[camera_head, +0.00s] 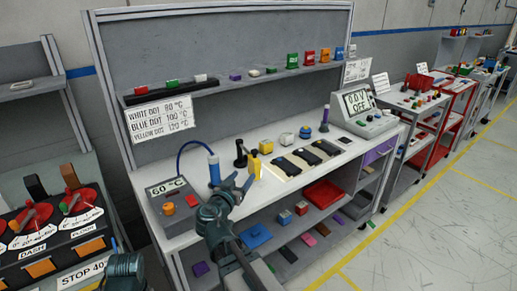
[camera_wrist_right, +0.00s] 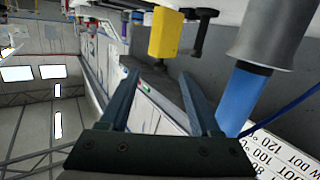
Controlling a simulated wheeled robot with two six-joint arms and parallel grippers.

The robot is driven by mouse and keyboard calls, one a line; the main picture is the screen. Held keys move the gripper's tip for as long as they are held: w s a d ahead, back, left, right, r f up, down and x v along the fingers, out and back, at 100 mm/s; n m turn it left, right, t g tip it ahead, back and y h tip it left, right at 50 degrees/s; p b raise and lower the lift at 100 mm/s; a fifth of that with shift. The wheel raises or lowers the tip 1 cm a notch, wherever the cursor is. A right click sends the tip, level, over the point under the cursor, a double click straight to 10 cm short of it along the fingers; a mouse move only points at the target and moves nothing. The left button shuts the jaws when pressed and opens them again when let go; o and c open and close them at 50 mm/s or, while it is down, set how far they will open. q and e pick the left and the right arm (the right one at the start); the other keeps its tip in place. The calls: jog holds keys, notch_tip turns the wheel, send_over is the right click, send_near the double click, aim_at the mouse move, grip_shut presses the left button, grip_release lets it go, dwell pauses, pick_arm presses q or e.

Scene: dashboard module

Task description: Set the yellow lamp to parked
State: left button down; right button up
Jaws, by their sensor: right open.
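A yellow block-shaped piece (camera_head: 254,166) stands on the white bench beside a small black stand (camera_head: 240,155); I cannot tell for sure that it is the yellow lamp. My right gripper (camera_head: 238,181) is open just in front of it. In the right wrist view the yellow piece (camera_wrist_right: 166,32) shows beyond the open, empty fingers (camera_wrist_right: 158,80), apart from them. A blue-handled tool (camera_head: 214,170) stands upright left of the gripper. My left arm (camera_head: 125,271) shows at the bottom left; its fingers cannot be made out.
A 60 °C control box (camera_head: 168,203) sits at the bench's left end. Dark devices (camera_head: 309,153) lie to the right, before a meter reading 0.0 V OFF (camera_head: 362,110). A panel with red dials (camera_head: 78,203) is at far left. A shelf (camera_head: 240,81) hangs above.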

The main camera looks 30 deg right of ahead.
jog(key=w+d+r+t, duration=0.1)
jog(key=w+d+r, duration=0.1)
jog(key=w+d, duration=0.9)
jog(key=shift+d+h, duration=0.4)
jog(key=shift+d, duration=0.3)
grip_shut()
dwell(1.1)
